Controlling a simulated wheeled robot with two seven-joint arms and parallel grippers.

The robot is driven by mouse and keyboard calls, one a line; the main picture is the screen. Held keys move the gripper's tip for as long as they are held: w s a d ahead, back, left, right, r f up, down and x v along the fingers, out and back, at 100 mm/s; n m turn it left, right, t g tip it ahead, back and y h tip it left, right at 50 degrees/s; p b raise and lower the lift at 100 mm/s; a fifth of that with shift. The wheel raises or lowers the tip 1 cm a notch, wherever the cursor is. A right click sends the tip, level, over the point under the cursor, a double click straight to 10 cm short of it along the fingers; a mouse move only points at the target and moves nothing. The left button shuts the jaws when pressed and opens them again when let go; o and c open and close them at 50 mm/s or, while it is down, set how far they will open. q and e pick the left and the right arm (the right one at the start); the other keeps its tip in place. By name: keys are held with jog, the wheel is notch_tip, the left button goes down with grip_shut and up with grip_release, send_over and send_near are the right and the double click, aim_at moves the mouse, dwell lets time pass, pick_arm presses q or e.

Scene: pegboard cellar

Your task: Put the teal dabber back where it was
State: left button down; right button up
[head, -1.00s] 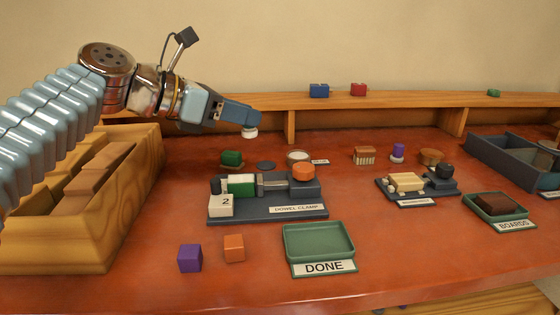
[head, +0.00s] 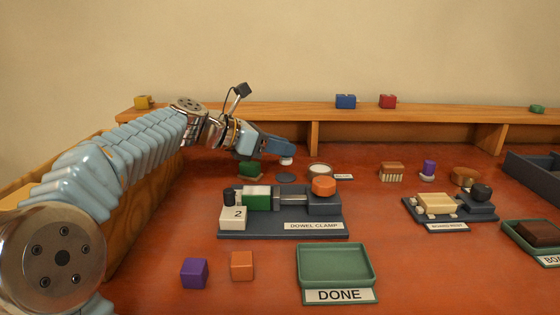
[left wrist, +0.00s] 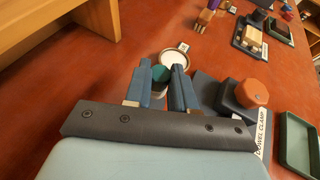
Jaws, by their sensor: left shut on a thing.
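My left gripper (head: 286,152) is shut on the teal dabber and holds it above the back of the red bench. In the head view only the dabber's white foot (head: 286,161) shows below the fingertips. In the left wrist view its teal top (left wrist: 160,73) shows between the fingers. A flat dark disc (head: 286,177) lies on the bench just below the dabber, with a gap between them. A round dish with a pale top (head: 320,170) stands to the right of the disc, and it also shows in the left wrist view (left wrist: 174,57). My right gripper is out of view.
A green block (head: 250,168) stands left of the disc. The dowel clamp (head: 290,227) is in front. A purple dabber (head: 428,168) and a brush (head: 391,171) stand to the right. A green DONE tray (head: 336,266) and purple (head: 194,273) and orange (head: 241,265) cubes are near the front.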

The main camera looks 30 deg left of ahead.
aim_at(281, 159)
pick_arm(q)
jog(key=shift+w+f+b, duration=0.1)
jog(key=shift+f+b, duration=0.3)
jog(key=shift+f, duration=1.3)
jog(key=shift+f, duration=0.1)
jog(key=c, duration=0.9)
grip_release()
jog(key=shift+c, duration=0.2)
jog(key=shift+r, duration=0.2)
jog(key=v, duration=1.2)
